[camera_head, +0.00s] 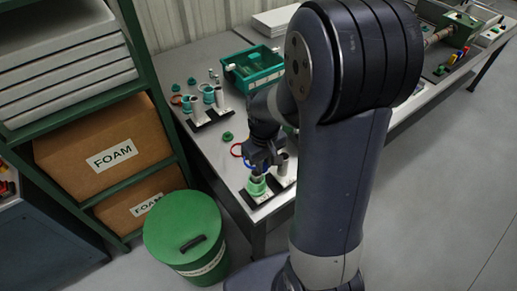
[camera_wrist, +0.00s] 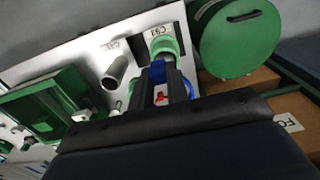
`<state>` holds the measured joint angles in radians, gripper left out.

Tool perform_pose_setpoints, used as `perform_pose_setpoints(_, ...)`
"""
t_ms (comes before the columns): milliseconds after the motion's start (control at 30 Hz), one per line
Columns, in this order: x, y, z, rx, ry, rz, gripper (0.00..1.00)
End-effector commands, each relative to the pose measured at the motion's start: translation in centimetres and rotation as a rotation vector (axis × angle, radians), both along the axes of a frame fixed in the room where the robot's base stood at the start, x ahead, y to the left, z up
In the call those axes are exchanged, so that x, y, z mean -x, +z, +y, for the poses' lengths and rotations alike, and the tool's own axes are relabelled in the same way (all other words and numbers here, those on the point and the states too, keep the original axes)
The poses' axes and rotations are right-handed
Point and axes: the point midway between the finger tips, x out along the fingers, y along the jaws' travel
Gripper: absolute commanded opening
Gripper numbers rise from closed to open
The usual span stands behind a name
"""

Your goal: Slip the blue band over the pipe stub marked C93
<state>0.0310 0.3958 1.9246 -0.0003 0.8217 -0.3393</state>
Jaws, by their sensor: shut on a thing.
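The pipe stub marked C93 (camera_wrist: 163,42) stands on a plate at the near corner of the bench, with a green collar around it. In the head view the same green-collared stub (camera_head: 257,187) is just below my gripper (camera_head: 261,162). In the wrist view my gripper (camera_wrist: 160,85) is shut on the blue band (camera_wrist: 190,88), whose blue edge shows beside the fingers. The band is close to the C93 stub. The fingers hide much of the band, and I cannot tell whether it is around the stub.
A bare grey stub (camera_wrist: 116,72) stands beside C93. A red ring (camera_head: 236,149) lies on the bench behind my gripper. A green crate (camera_head: 253,69) and more stubs stand farther back. A green bin (camera_head: 185,235) stands on the floor by the bench corner.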

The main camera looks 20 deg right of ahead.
Motion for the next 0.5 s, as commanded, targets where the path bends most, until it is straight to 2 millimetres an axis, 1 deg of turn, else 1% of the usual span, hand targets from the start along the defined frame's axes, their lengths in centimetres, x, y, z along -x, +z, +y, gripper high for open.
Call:
perform_pose_setpoints(33, 0.3, 0.4, 0.0, 0.0, 0.002, 0.0, 0.0)
perform_pose_setpoints(167, 0.6, 0.3, 0.0, 0.0, 0.006, -0.001, 0.0)
perform_pose_setpoints(367, 0.6, -0.8, 0.0, 0.0, 0.006, 0.0, 0.0)
perform_pose_setpoints(500, 0.6, -2.0, 0.0, 0.0, 0.006, 0.001, 0.0)
